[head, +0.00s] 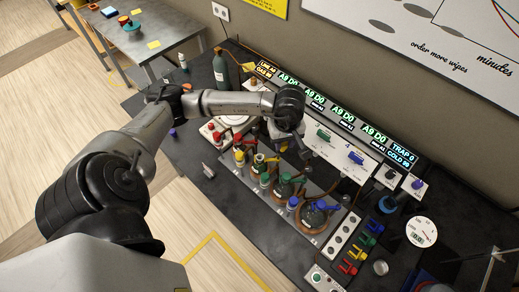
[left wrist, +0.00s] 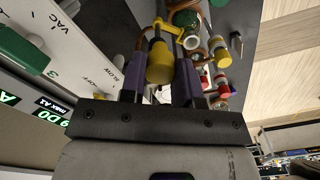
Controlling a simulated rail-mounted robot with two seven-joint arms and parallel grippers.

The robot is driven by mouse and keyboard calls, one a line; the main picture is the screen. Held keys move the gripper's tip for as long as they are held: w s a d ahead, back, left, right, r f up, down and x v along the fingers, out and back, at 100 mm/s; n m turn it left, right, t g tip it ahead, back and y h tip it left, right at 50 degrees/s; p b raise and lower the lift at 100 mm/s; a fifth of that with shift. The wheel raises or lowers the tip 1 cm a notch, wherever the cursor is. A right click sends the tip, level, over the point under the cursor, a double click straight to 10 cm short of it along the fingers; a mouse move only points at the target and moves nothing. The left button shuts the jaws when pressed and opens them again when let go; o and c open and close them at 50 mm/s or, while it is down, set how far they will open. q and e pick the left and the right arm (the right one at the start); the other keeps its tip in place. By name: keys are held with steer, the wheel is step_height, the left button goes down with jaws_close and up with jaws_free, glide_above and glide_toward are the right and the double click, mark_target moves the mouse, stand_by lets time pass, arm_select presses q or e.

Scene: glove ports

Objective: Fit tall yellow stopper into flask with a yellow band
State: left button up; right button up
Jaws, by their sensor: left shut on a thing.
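My left gripper (head: 275,146) is over the row of flasks, low at the back panel. In the left wrist view its purple fingers (left wrist: 158,80) are shut on the tall yellow stopper (left wrist: 160,62). In the head view the gripper and wrist hide the stopper. A flask with yellow on it (head: 258,160) stands just below the gripper, partly covered. In the left wrist view a yellow valve piece (left wrist: 165,29) and a dark green flask (left wrist: 186,20) lie just beyond the stopper's tip. I cannot tell whether the stopper touches anything. My right gripper is not in view.
Flasks with green (head: 285,187) and blue (head: 314,216) fittings stand to the right, with tubing. Small capped bottles stand in front, including a yellow-capped one (head: 240,157). A dark bottle (head: 221,70) is at the back left. Dials and displays (head: 345,152) line the wall.

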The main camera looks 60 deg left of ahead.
arm_select(q)
steer(key=s+a+f+p, duration=0.1)
steer(key=s+f, duration=0.1)
steer(key=s+a+f+p, duration=0.1)
steer(key=a+f, duration=0.1)
steer(key=f, duration=0.1)
steer(key=s+a+f+p, duration=0.1)
steer(key=s+a+f, duration=0.1)
steer(key=shift+s+f, duration=0.3)
steer(key=shift+f, duration=0.4)
steer(key=shift+f+b, duration=0.65)
steer(key=o, duration=0.9)
